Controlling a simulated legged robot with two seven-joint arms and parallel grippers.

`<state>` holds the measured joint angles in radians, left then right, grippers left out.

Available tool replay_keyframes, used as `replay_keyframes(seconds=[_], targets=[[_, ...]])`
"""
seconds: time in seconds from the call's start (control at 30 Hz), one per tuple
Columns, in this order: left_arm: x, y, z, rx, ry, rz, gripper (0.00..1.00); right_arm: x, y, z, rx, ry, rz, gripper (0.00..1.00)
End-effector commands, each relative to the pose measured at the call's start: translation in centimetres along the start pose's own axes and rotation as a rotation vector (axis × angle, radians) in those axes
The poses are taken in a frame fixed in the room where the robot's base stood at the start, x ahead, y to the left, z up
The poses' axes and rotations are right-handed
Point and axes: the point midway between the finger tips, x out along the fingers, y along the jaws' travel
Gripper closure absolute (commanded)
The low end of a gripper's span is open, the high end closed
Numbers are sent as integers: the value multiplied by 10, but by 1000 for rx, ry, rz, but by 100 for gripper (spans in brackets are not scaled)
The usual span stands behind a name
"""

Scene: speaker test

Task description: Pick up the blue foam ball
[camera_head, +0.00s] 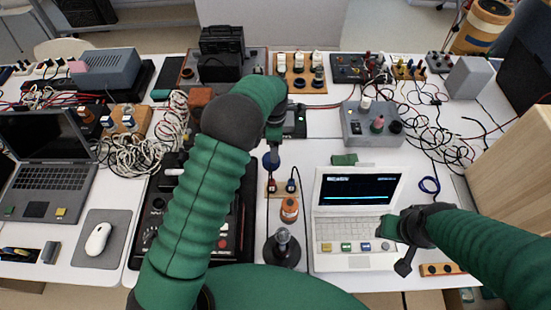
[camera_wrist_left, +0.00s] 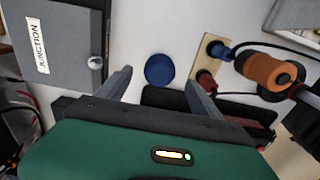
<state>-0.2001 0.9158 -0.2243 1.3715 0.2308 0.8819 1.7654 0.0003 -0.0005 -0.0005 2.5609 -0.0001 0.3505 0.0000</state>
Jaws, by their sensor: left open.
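The blue foam ball (camera_wrist_left: 159,69) lies on the white table and shows whole in the left wrist view, just beyond the gap between my fingertips. In the head view the ball (camera_head: 269,161) is partly hidden by my left gripper (camera_head: 274,146). My left gripper (camera_wrist_left: 156,84) is open and empty, with one finger on each side of the ball's line. I cannot tell how high the fingers are above the table. My right gripper (camera_head: 403,258) is at the right front corner of the white laptop; its finger opening is not clear.
A grey box labelled JUNCTION (camera_wrist_left: 55,45) stands left of the ball in the wrist view. A wooden board with blue and red plugs (camera_head: 281,187) and an orange cylinder (camera_head: 289,209) are close by. The white laptop (camera_head: 345,258) is to the right.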

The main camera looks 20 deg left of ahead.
Motion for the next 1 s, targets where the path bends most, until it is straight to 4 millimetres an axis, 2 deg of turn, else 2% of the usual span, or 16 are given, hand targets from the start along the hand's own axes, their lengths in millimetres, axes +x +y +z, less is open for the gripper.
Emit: replay_keyframes(seconds=[0.03, 0.1, 0.27, 0.5, 0.77, 1.0], targets=[[13, 0, -1, -1, 0, -3, 24, 0, 0, 0, 0, 0, 0, 64], [25, 1, -3, -1, -2, -1, 24, 0, 0, 0, -1, 1, 0, 64], [40, -2, -3, 0, -2, 0, 24, -1, 0, -1, -1, 1, 0, 64], [81, -9, -1, 1, 2, 1, 24, -6, 0, -2, -1, 1, 0, 64], [87, -8, -2, 1, -1, 3, 24, -6, 0, -2, -1, 1, 0, 64], [87, -8, -3, 1, -2, 3, 54, -6, 0, -2, -1, 1, 0, 64]])
